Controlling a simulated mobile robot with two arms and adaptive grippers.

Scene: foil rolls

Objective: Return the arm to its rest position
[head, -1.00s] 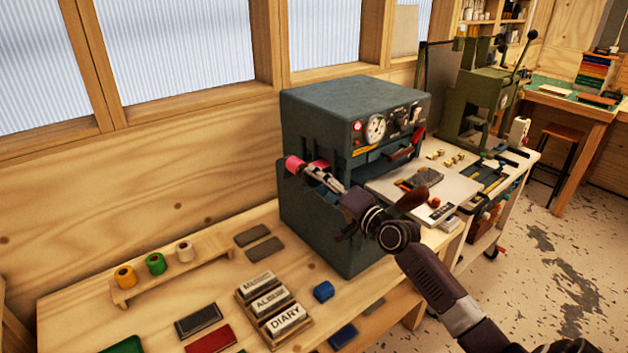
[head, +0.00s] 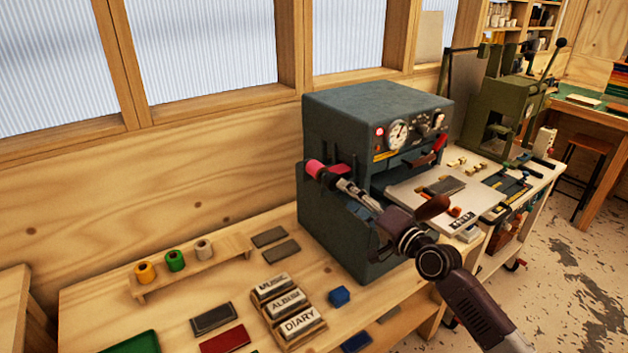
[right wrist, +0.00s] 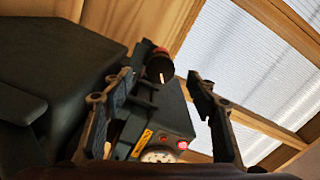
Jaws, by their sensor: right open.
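My right gripper (head: 345,186) is at the left side of the blue-grey foil press (head: 380,100), its fingers pointing at a pink-red foil roll (head: 315,168). In the right wrist view its two fingers (right wrist: 155,105) stand wide apart. My left gripper is not in view.
A pale press table (head: 405,198) extends beneath my arm. A green press (head: 500,105) stands behind right.

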